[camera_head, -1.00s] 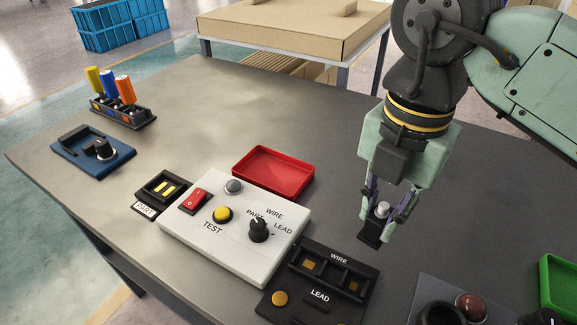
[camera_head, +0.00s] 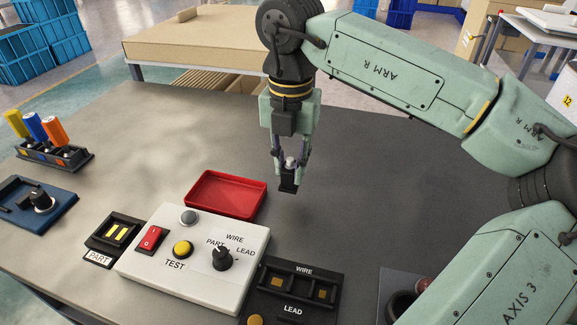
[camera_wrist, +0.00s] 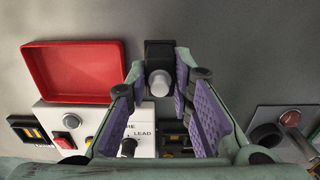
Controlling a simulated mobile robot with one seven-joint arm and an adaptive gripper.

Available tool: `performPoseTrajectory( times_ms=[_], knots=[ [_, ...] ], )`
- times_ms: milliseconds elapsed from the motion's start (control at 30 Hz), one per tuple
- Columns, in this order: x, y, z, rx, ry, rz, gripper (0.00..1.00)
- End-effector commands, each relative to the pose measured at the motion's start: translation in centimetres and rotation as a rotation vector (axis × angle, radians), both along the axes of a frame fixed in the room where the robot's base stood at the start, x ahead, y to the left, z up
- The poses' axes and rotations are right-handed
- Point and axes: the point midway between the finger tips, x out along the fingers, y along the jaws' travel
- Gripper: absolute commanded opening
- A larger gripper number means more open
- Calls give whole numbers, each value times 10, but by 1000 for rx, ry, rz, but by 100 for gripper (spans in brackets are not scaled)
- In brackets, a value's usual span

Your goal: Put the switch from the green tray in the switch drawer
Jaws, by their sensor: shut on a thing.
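My gripper (camera_head: 290,168) is shut on a small black switch (camera_head: 289,186) with a pale grey round button on top. The switch is held above the table, to the right of the red tray (camera_head: 226,195). In the wrist view the switch (camera_wrist: 159,56) shows between the purple finger pads, its button towards the camera.
A white test box (camera_head: 196,262) with a knob and buttons stands left of my gripper. A black PART holder (camera_head: 114,231), a black WIRE and LEAD block (camera_head: 297,286), a blue fixture (camera_head: 35,203) and a screwdriver rack (camera_head: 53,157) stand nearby. The table behind my gripper is clear.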

Motion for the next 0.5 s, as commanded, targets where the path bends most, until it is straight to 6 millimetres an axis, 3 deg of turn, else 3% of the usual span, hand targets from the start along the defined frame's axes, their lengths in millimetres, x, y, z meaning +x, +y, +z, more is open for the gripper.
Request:
performPoseTrajectory(
  times_ms=[167,300,500],
  knots=[
    [17,5,0,0,1,1,0],
    [15,4,-25,2,3,2,0],
    [16,4,-37,0,0,0,0]
  ],
)
